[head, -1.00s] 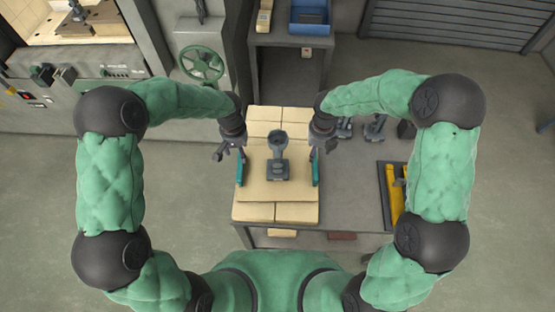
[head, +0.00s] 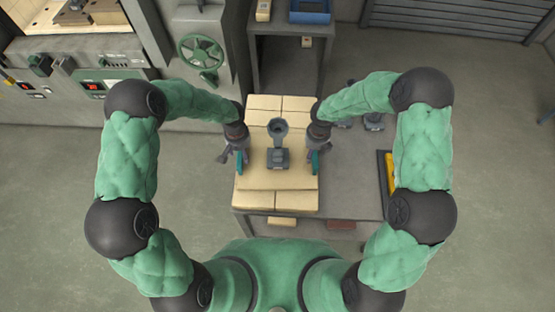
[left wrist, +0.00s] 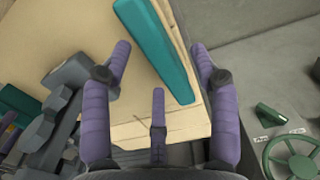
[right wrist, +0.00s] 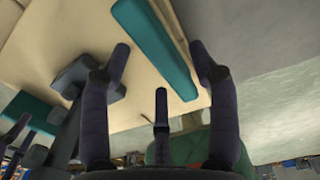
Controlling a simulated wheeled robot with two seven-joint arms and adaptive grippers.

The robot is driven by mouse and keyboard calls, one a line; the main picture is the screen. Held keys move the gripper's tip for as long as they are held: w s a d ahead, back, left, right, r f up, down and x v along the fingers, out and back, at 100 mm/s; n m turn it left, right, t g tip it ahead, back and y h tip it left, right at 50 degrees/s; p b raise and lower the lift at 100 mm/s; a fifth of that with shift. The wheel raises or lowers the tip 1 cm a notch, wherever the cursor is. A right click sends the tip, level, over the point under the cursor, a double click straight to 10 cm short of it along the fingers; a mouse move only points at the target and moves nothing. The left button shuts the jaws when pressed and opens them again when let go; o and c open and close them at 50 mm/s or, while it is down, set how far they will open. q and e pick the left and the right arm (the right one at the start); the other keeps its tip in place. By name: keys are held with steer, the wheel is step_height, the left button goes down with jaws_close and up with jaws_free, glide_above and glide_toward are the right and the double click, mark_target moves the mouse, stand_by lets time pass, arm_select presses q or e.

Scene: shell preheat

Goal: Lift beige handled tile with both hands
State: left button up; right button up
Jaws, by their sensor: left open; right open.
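The beige tile (head: 256,178) lies flat on pale blocks, with a teal handle at each side. My left gripper (head: 238,158) is at the left handle (head: 240,165), and my right gripper (head: 316,158) is at the right handle (head: 315,165). In the left wrist view the teal handle (left wrist: 156,48) shows between the spread purple fingers. In the right wrist view the other handle (right wrist: 156,48) likewise shows between spread fingers. Both grippers are open; I cannot tell whether they touch the handles. A grey cup-topped part (head: 278,155) stands upright mid-tile.
The pale blocks (head: 264,103) sit on a grey table (head: 352,190). Dark grey parts (head: 374,121) and a yellow-filled tray (head: 387,172) are at the table's right. A machine with a green handwheel (head: 201,52) stands at the back left.

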arm_select(q)
steer(key=shift+f, duration=1.15)
arm_select(e)
steer(key=shift+f, duration=1.1)
arm_select(q)
jaws_close()
arm_select(e)
jaws_close()
arm_select(q)
steer(key=shift+r, duration=0.1)
